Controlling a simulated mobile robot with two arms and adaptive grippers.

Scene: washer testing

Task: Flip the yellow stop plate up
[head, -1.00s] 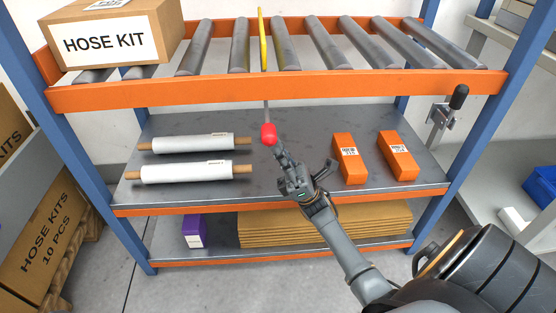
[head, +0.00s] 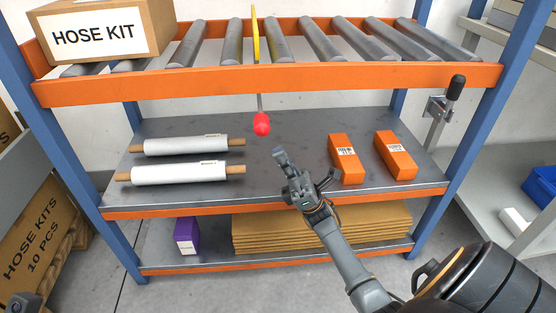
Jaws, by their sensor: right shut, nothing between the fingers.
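The yellow stop plate (head: 256,38) stands upright, seen nearly edge-on, and rises above the rollers of the top shelf. A thin lever with a red knob (head: 262,125) hangs below the orange front beam, under the plate. My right gripper (head: 281,160) is shut and empty, below and slightly right of the red knob, with a visible gap between them. A small dark part of what looks like my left gripper (head: 23,303) shows in the bottom left corner; its fingers cannot be made out.
A hose kit box (head: 98,38) sits on the rollers at left. The middle shelf holds two white rolls (head: 185,173) and two orange boxes (head: 343,160). A black-knobbed lever (head: 455,88) is on the right post. Flat cardboard (head: 300,232) and a purple box (head: 187,236) lie below.

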